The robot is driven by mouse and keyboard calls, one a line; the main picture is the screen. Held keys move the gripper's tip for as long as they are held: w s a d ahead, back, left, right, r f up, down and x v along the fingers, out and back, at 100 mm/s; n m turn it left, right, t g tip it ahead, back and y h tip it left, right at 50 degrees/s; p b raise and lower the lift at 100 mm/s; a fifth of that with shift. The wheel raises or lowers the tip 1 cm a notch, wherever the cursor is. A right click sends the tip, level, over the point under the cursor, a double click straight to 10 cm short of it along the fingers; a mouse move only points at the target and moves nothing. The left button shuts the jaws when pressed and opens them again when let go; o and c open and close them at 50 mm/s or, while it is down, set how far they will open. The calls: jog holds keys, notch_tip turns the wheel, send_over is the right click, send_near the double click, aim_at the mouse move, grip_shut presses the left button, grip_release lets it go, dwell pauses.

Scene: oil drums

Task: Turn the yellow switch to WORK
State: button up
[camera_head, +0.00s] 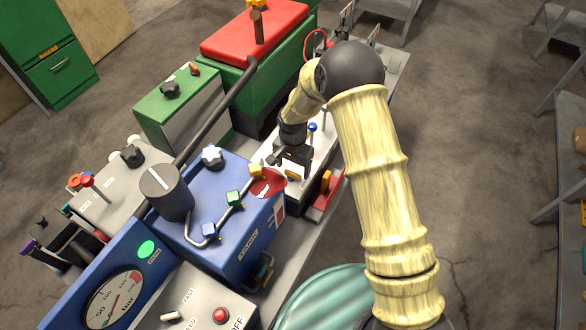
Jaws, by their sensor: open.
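My gripper (291,157) is open and points down over the white box (325,145) at the middle of the bench. Its fingers look empty. A small yellow-orange piece (292,174) lies flat on top of the white box, just below the fingertips in the picture. I cannot tell which of these is the yellow switch. No WORK label is readable; my gripper and arm hide part of the white box.
Left of the gripper stands a blue tank (232,235) with a pipe carrying yellow, green and blue knobs. A blue-headed lever (312,128) rises behind the gripper. A green box with a red lid (255,38) stands behind.

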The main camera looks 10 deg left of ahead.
aim_at(293, 176)
jog(key=shift+f, duration=1.45)
jog(key=c, duration=1)
